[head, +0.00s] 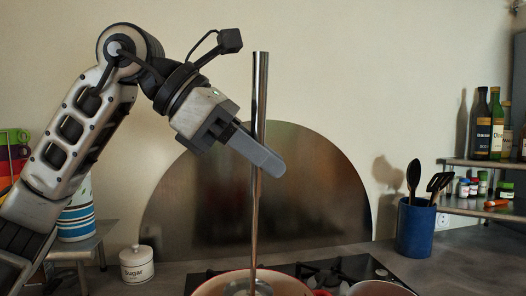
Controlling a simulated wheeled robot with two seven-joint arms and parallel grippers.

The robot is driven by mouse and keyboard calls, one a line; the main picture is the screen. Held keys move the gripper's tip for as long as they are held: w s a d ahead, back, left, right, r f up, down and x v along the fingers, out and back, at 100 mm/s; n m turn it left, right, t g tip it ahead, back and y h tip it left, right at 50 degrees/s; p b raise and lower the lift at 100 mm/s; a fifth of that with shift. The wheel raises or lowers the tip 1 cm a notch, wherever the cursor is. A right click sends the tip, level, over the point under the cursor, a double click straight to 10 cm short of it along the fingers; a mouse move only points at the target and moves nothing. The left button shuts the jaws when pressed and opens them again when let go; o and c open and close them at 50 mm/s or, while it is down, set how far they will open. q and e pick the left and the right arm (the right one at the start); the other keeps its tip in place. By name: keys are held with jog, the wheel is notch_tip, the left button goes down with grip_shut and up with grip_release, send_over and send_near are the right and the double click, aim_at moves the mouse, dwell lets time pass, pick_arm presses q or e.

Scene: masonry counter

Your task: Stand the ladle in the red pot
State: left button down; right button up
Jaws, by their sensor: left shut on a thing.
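The ladle (258,205) is a long metal rod, close to upright. Its bowl end is down inside the red pot (213,287), at the bottom edge of the head view. My left gripper (262,155) is shut on the ladle's handle, above the middle of its length. The pot's lower part is cut off by the frame, and I cannot tell whether the ladle touches its bottom. My right gripper is not in view.
A second pan (380,289) stands right of the red pot on the black hob (340,268). A blue utensil crock (415,228) stands further right, near shelves with bottles (482,125). A white sugar jar (137,264) is at the left. A metal splashback (200,210) rises behind.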

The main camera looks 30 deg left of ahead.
aim_at(251, 182)
pick_arm(q)
jog(key=shift+f+b, duration=0.45)
jog(key=shift+f, duration=0.35)
jog(key=shift+f+b, duration=1.15)
jog(key=shift+f, duration=0.3)
jog(key=shift+f+b, duration=0.95)
jog(key=shift+f, duration=0.2)
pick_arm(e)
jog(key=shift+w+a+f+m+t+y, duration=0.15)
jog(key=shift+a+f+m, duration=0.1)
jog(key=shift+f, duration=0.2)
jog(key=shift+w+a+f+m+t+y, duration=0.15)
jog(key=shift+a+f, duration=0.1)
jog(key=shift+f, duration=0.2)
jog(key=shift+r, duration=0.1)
pick_arm(q)
jog(key=c, duration=1.3)
grip_release()
